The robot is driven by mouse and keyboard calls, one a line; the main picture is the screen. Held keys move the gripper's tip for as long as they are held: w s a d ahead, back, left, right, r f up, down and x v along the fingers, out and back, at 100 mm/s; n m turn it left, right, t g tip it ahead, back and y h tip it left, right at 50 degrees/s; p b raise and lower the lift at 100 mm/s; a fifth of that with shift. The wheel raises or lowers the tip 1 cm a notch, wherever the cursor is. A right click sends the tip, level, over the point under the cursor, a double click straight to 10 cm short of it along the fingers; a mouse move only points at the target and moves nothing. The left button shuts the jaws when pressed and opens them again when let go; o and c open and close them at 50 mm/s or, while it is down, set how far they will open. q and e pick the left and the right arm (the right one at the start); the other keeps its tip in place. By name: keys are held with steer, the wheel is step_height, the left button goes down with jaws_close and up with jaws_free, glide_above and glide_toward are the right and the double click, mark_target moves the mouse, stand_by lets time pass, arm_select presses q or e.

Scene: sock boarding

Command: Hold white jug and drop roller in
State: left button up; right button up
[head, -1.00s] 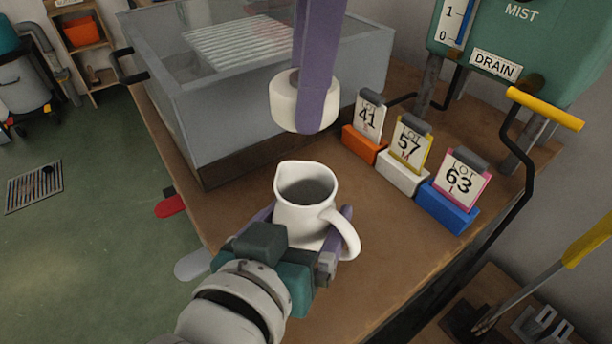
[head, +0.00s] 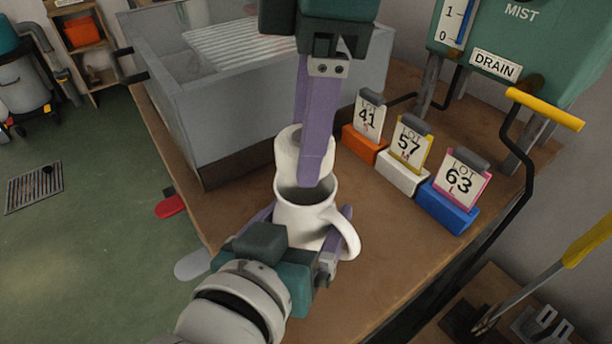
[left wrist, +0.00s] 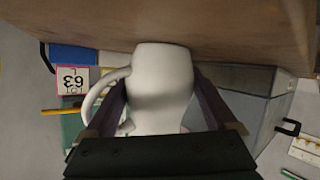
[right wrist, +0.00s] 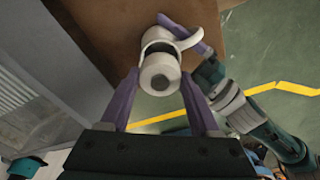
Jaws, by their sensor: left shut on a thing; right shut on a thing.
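The white jug (head: 296,226) stands upright at the near part of the table, its handle to the right. My left gripper (head: 307,228) is shut around its body from the near side; the jug also shows between the fingers in the left wrist view (left wrist: 162,85). The white roller (head: 288,152) is held by my right gripper (head: 314,172) just above the jug's mouth, overlapping its far rim. The right wrist view shows the roller (right wrist: 158,76) between the fingertips, in front of the jug's opening (right wrist: 160,48). I cannot tell whether roller and rim touch.
Lot cards 41 (head: 368,118), 57 (head: 411,145) and 63 (head: 461,178) stand in coloured blocks to the right. A green machine (head: 545,45) with a yellow-handled lever (head: 545,108) is at the far right. The table between jug and cards is clear.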

steer(key=o, duration=1.5)
step_height(320, 180, up, 12)
steer(key=d, duration=0.1)
steer(key=shift+d, duration=0.2)
steer(key=shift+w, duration=0.1)
arm_select(q)
steer(key=o, duration=1.3)
steer(key=shift+s, duration=0.1)
